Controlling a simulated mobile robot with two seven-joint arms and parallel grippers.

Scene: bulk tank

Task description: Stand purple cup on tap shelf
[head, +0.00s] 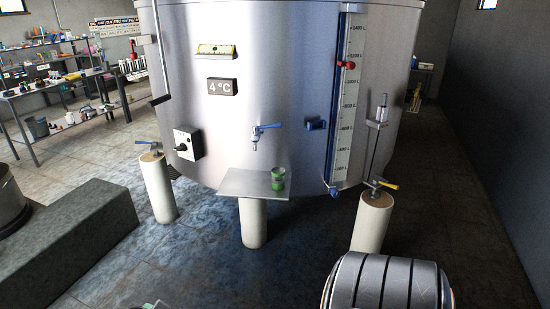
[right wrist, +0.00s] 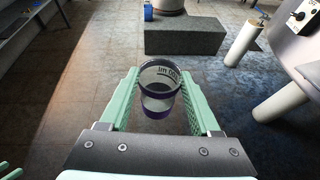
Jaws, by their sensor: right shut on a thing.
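The purple cup (right wrist: 158,92), clear grey with purple bands and dark lettering, is between the green fingers of my right gripper (right wrist: 160,98) in the right wrist view. The gripper is shut on it; its open mouth faces up. The tap shelf (head: 238,183) is a grey plate on the tank front, under the blue-handled tap (head: 260,137). A green cup (head: 278,179) stands on its right part; the left and middle are bare. The purple cup does not show in the head view. Small green tips at the right wrist view's lower left may be my left gripper (right wrist: 10,170).
The steel tank (head: 280,70) fills the middle of the head view. Pale posts stand left (head: 158,187) and right (head: 372,222) of the shelf, each with a small valve. A dark stone block (head: 75,240) lies at left. The floor before the shelf is clear.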

